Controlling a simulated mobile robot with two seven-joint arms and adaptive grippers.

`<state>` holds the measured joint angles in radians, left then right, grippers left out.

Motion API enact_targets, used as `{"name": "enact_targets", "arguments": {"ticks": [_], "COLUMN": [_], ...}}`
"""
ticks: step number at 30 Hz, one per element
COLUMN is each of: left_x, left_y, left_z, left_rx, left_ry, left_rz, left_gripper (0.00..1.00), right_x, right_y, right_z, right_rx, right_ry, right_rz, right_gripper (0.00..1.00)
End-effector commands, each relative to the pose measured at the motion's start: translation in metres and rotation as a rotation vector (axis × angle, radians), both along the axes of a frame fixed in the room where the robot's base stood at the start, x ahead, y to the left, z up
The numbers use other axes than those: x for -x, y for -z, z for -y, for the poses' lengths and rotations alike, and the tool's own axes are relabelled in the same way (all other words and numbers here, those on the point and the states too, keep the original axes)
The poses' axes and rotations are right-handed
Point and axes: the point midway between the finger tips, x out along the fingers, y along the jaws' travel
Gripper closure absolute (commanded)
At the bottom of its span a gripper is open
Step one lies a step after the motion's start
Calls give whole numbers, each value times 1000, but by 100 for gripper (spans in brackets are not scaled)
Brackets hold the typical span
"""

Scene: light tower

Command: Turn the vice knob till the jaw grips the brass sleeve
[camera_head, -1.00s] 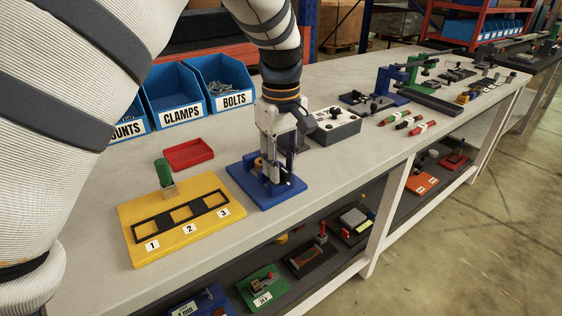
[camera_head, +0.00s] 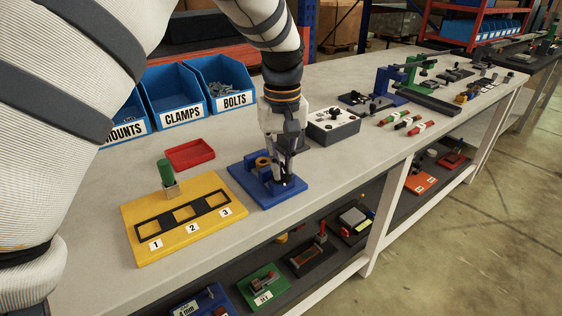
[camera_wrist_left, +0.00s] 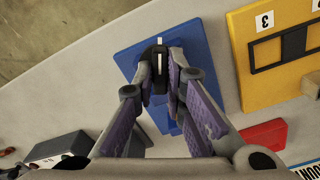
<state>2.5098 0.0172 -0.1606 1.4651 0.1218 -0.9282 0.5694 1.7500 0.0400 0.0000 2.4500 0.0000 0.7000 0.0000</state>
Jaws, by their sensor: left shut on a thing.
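The blue vice (camera_head: 292,193) stands on the bench right of the yellow board; its base also shows in the left wrist view (camera_wrist_left: 205,50). The brass sleeve (camera_head: 262,162) sits at the vice's back left, partly hidden by my gripper; whether the jaw touches it I cannot tell. My left gripper (camera_head: 284,180) points down over the vice. In the left wrist view its fingertips (camera_wrist_left: 160,72) are shut on the black knob (camera_wrist_left: 157,54), which has a white line on top. My right gripper is not in view.
The yellow board (camera_head: 150,255) with a green-topped peg (camera_head: 166,172) lies to the left. A red tray (camera_head: 190,154), blue bins (camera_head: 176,95) and a grey control box (camera_head: 335,128) stand behind. The bench's front edge is close to the vice.

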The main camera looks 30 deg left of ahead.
Motion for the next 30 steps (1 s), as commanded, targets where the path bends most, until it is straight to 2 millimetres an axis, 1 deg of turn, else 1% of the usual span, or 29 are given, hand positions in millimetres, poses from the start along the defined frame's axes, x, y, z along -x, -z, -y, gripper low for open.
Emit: {"name": "enact_targets", "arguments": {"ticks": [30], "left_x": [0], "left_y": [0], "left_z": [0], "left_rx": [1], "left_ry": [965], "left_rz": [1], "left_gripper": [100], "right_x": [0], "right_y": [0], "right_z": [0], "right_rx": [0], "right_ry": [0], "right_rz": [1], "right_gripper": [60]}}
